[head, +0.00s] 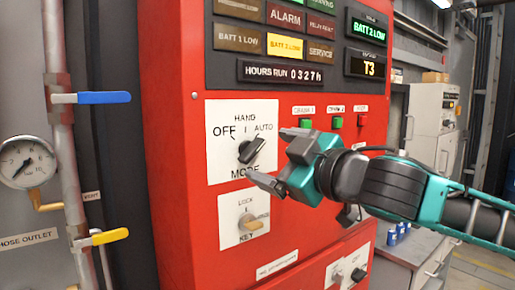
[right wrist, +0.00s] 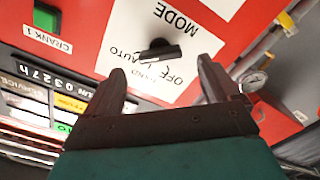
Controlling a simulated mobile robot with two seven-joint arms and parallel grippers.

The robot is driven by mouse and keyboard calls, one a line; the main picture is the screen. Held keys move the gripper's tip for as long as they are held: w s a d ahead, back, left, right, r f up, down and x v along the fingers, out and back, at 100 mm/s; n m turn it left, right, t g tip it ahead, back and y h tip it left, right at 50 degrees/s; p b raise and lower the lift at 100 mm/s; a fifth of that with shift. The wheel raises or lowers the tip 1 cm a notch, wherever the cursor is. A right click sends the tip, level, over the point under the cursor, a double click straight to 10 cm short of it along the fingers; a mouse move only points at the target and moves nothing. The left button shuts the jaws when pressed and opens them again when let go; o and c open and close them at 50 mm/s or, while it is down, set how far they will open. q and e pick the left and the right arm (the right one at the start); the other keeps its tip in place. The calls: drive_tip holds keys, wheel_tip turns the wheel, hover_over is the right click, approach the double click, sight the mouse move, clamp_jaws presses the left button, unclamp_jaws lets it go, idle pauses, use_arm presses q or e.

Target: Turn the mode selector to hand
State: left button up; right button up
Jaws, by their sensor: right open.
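The mode selector (head: 251,150) is a black knob on a white plate (head: 220,172) on the red panel. The plate reads OFF at left, HAND at top and AUTO at right. The knob's grip is tilted up to the right, towards AUTO. My right gripper (head: 276,158) is open just in front and to the right of the knob, with one finger above and one below its level. In the right wrist view, the knob (right wrist: 160,52) shows between and beyond the open fingers (right wrist: 160,70), apparently untouched. My left gripper is not in view.
A key switch (head: 250,222) sits below the selector. Lit indicators and an hours display (head: 292,73) are above. Pipes with a blue lever (head: 104,97), a yellow lever (head: 108,236) and a gauge (head: 27,162) stand left.

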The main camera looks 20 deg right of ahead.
sight(256, 151)
drive_tip(key=x, duration=0.5)
drive_tip(key=shift+w, duration=0.1)
drive_tip(key=shift+c, duration=0.5)
drive_tip(key=c, duration=1)
drive_tip(key=shift+o, duration=0.2)
drive_tip(key=shift+n, duration=0.4)
drive_tip(key=n, duration=0.4)
drive_tip(key=shift+n, duration=0.3)
drive_tip(key=n, duration=0.4)
drive_tip(key=shift+n, duration=0.3)
